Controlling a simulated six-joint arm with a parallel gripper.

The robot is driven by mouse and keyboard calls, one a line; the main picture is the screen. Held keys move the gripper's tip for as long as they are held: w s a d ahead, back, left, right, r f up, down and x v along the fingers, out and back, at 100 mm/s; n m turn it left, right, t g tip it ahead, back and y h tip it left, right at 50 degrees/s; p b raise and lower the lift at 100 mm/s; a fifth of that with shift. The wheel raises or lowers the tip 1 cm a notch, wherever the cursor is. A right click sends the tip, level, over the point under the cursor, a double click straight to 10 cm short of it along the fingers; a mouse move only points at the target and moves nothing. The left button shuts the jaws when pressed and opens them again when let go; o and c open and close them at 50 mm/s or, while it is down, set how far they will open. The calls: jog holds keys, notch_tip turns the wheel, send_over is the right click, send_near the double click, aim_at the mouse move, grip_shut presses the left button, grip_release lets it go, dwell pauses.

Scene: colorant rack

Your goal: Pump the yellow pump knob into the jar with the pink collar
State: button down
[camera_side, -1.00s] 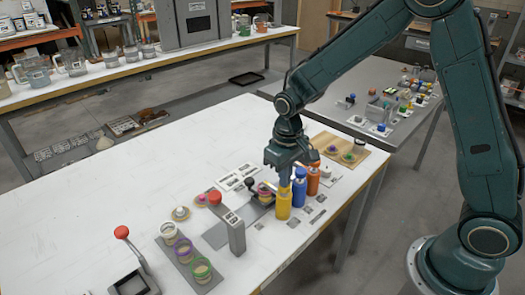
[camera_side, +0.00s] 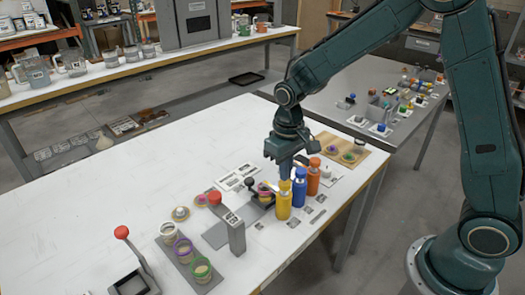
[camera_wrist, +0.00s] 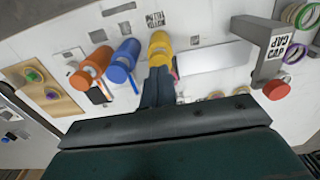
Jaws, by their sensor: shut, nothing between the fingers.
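The yellow pump bottle (camera_side: 284,206) stands at the front of a row with a blue bottle (camera_side: 300,192) and an orange bottle (camera_side: 313,180). Its yellow knob (camera_side: 284,186) is on top. My gripper (camera_side: 284,177) is shut and empty, pointing down just above this knob; whether it touches is unclear. In the wrist view the shut fingers (camera_wrist: 156,88) overlap the yellow knob (camera_wrist: 160,48). A jar with a pink-purple collar (camera_side: 265,188) sits just left of the yellow bottle, partly hidden by it and my gripper; only a pink sliver shows in the wrist view.
A grey post press with a red knob (camera_side: 214,197) stands left of the bottles. A grey tray with several collared jars (camera_side: 186,262) is at the front left. A wooden board (camera_side: 335,149) lies behind the bottles.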

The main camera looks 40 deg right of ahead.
jog(key=shift+f, duration=1.2)
dwell(0.9)
jog(key=shift+r, duration=1.2)
jog(key=shift+f, duration=1.25)
dwell(0.7)
jog(key=shift+r, duration=1.3)
